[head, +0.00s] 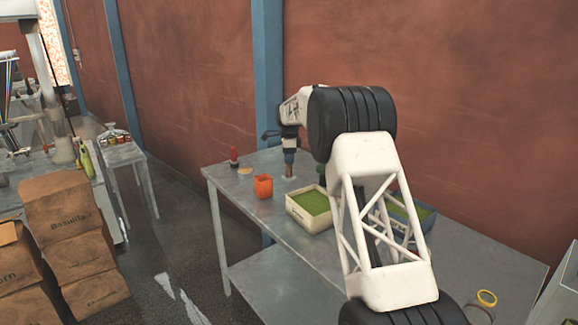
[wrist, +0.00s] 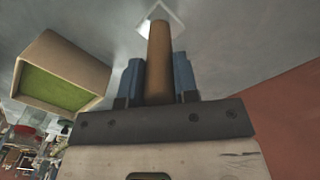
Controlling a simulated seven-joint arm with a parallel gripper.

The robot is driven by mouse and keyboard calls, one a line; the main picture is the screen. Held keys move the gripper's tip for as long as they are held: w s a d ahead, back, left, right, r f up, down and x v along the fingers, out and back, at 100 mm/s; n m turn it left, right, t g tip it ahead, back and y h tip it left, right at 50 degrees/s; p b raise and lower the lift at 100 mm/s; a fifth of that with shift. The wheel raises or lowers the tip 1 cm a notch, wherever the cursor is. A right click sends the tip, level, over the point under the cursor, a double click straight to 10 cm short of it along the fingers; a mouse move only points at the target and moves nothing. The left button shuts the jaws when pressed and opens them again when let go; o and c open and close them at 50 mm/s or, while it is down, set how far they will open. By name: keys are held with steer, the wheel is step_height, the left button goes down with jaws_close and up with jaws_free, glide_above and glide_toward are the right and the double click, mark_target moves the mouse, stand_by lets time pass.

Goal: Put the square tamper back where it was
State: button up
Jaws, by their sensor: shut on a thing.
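My gripper (wrist: 158,80) is shut on a brown wooden bar, the tamper (wrist: 159,50), between its blue fingers. In the head view the gripper (head: 289,158) points down over the far part of the metal table, with the tamper's brown end (head: 288,169) below it. I cannot tell whether the tamper touches the table.
A cream bin of green material (head: 296,213) is nearer; another bin is partly behind my arm. A red-topped item (head: 234,157) and a round tan disc (head: 244,171) lie left.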

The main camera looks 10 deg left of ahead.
mark_target(289, 176)
steer(key=shift+f, duration=1.6)
steer(key=shift+f, duration=0.15)
steer(key=o, duration=0.9)
step_height(289, 176, up, 11)
steer(key=shift+r, duration=0.65)
